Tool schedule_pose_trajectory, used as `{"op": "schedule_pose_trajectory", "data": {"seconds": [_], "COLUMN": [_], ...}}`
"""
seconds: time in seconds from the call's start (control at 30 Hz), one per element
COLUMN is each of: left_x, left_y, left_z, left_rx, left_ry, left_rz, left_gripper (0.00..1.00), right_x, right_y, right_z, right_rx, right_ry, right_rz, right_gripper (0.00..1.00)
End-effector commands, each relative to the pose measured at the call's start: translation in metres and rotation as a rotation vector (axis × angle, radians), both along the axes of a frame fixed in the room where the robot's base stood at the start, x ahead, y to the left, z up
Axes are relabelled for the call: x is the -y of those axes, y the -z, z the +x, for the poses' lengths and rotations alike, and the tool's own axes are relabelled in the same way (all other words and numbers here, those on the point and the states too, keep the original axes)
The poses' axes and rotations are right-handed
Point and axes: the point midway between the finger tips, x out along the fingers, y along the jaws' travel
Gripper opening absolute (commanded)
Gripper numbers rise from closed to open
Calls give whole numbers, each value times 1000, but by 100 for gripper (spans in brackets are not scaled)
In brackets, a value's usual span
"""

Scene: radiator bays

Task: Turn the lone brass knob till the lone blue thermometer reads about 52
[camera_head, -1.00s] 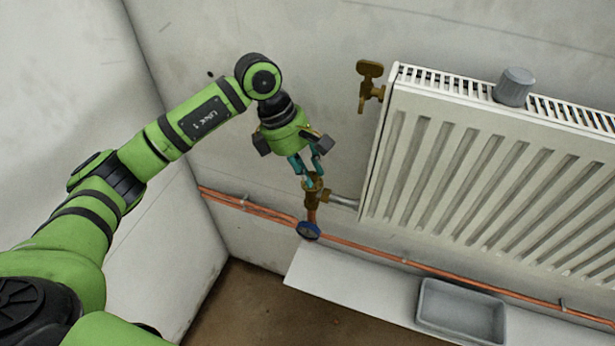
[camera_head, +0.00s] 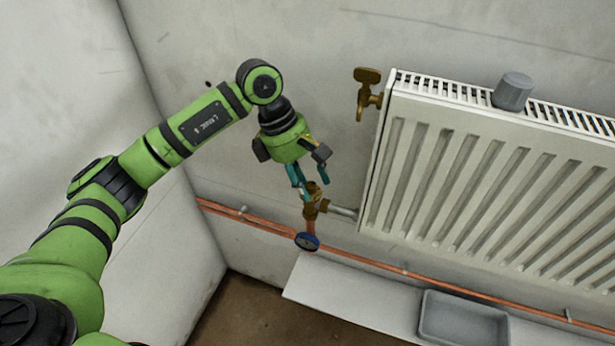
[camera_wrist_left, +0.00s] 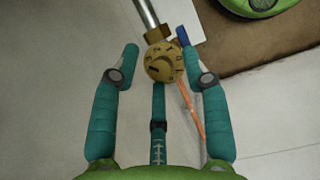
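The brass knob (camera_head: 314,191) sits on a valve at the radiator's lower left corner. In the left wrist view the knob (camera_wrist_left: 163,62) shows a round face with dark marks. My left gripper (camera_head: 313,186) is just above it, open. In the left wrist view its teal fingers (camera_wrist_left: 160,50) stand apart on either side of the knob, with gaps to both. The blue thermometer (camera_head: 307,241) hangs on the pipe below the valve; its reading is too small to tell. Its blue edge (camera_wrist_left: 183,36) shows in the left wrist view. My right gripper is out of view.
A white radiator (camera_head: 480,170) fills the right side. A brass tap-like fitting (camera_head: 367,92) is at its upper left, and a grey cap (camera_head: 512,91) stands on top. Copper pipes (camera_head: 450,280) run along the wall. A grey tray (camera_head: 462,318) sits on a white board below.

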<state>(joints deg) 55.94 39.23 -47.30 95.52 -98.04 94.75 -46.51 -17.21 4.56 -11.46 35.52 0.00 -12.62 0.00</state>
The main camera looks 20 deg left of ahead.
Motion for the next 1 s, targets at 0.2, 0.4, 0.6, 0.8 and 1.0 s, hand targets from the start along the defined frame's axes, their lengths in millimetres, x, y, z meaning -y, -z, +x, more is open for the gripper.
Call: {"op": "schedule_pose_trajectory", "data": {"seconds": [0.2, 0.4, 0.6, 0.8, 1.0], "left_x": [-3, -15, -31, -42, -46], "left_y": [-4, -33, -74, -102, -111], "left_z": [1, 2, 2, 2, 1], "left_rx": [1, 6, 4, 2, 0], "left_ry": [-4, -5, -3, -2, -1], "left_rz": [3, 4, 2, 2, 1], "left_gripper": [46, 46, 46, 46, 46], "right_x": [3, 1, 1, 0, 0], "right_y": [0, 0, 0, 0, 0], "right_z": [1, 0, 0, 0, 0], "right_rx": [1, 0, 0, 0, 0], "right_ry": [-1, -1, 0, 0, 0], "right_rz": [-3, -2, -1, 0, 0], "right_gripper": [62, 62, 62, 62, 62]}}
